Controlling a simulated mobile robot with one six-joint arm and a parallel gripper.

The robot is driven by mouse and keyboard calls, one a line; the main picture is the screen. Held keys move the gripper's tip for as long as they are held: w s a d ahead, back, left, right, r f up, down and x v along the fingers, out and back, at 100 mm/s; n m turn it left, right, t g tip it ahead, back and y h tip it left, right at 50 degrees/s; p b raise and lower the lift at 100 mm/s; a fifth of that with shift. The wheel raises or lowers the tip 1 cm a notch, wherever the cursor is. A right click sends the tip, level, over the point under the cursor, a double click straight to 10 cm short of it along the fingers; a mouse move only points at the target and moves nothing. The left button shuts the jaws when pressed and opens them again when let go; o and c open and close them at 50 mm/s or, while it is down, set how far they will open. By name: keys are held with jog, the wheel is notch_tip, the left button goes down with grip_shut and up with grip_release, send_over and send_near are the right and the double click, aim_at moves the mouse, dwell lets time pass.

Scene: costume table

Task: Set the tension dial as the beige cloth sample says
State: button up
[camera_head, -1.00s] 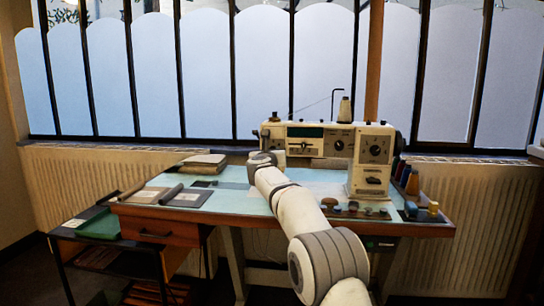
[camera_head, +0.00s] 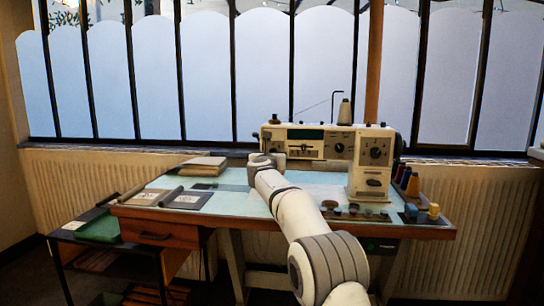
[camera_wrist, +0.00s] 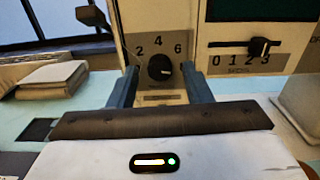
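The sewing machine (camera_head: 325,145) stands at the back right of the table. Its tension dial is a round black knob (camera_wrist: 160,67) on a grey plate with 2, 4 and 6 readable; its exact setting is unclear. My gripper (camera_wrist: 160,70) is open, one finger on each side of the knob with gaps showing; I cannot tell how near in depth the tips are. In the head view my arm hides this part of the machine. A beige-looking cloth sample with a pale label (camera_head: 147,198) lies at the table's left; its writing is too small to read.
A slider marked 0 to 3 (camera_wrist: 258,47) is right of the dial. A grey cloth sample (camera_head: 187,200) and folded cloth (camera_head: 203,165) lie on the left. Thread spools (camera_head: 410,184) stand at the right end, with small knob-like items along the front.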

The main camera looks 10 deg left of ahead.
jog(key=s+b, duration=0.2)
jog(key=s, duration=0.5)
jog(key=shift+s+a, duration=0.15)
jog(key=shift+s, duration=0.25)
jog(key=s+d+r+n+g+y+p, duration=0.2)
jog(key=s+d+r+n+y+p, duration=0.15)
jog(key=s+r+n+p, duration=0.45)
jog(key=s+d+r+n+g+y+p, duration=0.2)
jog(key=s+d+r+n+p, duration=0.35)
jog(key=n+p, duration=0.4)
jog(key=s+d+f+n+g+h+p, duration=0.1)
jog(key=s+d+n+g+p, duration=0.2)
jog(key=s, duration=0.9)
jog(key=s+d+f+n+g+h+p, duration=0.1)
jog(key=s+d+n+g+p, duration=0.3)
jog(key=s+d+n+p, duration=0.4)
jog(key=s+d+f+n+g+h+p, duration=0.1)
jog(key=s+d+n+g+h+p, duration=0.2)
jog(key=s, duration=1.4)
jog(key=d+n+g+p, duration=0.1)
jog(key=d+n+p, duration=0.2)
jog(key=n+p, duration=0.1)
jog(key=shift+f+p, duration=0.15)
jog(key=shift+p, duration=0.3)
